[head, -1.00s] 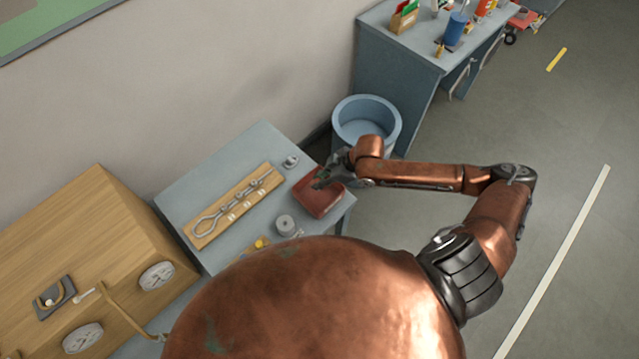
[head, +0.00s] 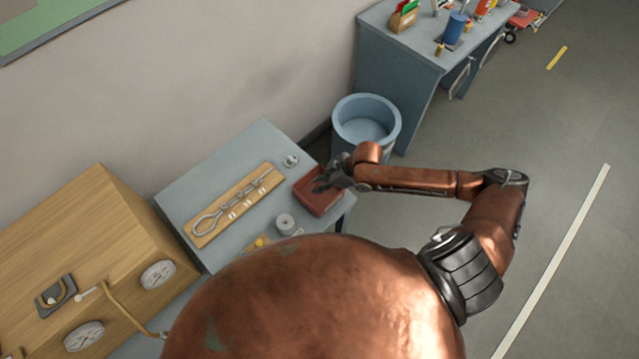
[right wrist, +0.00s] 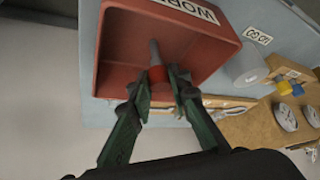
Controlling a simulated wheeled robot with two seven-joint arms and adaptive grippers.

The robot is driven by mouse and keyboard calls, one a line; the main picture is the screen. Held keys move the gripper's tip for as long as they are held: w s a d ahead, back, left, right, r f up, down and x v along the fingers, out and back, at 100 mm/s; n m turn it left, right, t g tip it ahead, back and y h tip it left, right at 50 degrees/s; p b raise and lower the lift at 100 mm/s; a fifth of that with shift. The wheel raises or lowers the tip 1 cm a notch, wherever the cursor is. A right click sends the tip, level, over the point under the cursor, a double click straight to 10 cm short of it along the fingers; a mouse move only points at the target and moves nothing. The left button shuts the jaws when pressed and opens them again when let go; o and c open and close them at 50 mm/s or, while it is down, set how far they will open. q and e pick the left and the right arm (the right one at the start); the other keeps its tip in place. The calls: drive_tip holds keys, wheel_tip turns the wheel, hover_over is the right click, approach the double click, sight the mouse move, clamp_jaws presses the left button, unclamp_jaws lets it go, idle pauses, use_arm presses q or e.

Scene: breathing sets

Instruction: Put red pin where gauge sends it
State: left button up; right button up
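The red pin (right wrist: 157,73), with a grey shaft and a red collar, shows in the right wrist view between my right fingertips (right wrist: 158,74). The fingers appear closed on the collar, with the shaft pointing away from me into a red tray (right wrist: 115,50). The tray bears a white label, partly cut off by the frame. In the head view, my right gripper (head: 322,183) is over the same red tray (head: 318,207) and hides the pin. My left gripper is not in view.
A wooden board (head: 235,205) with a metal tool lies on the grey table (head: 190,185). A wooden box (head: 90,225) with dials stands to the left. A blue bin (head: 367,110) stands behind the tray. Floor to the right is clear.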

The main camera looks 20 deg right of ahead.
drive_tip(key=o, duration=0.4)
drive_tip(key=shift+r, duration=0.1)
drive_tip(key=shift+r, duration=0.2)
drive_tip(key=v, duration=1.2)
drive_tip(key=shift+r+b, duration=0.35)
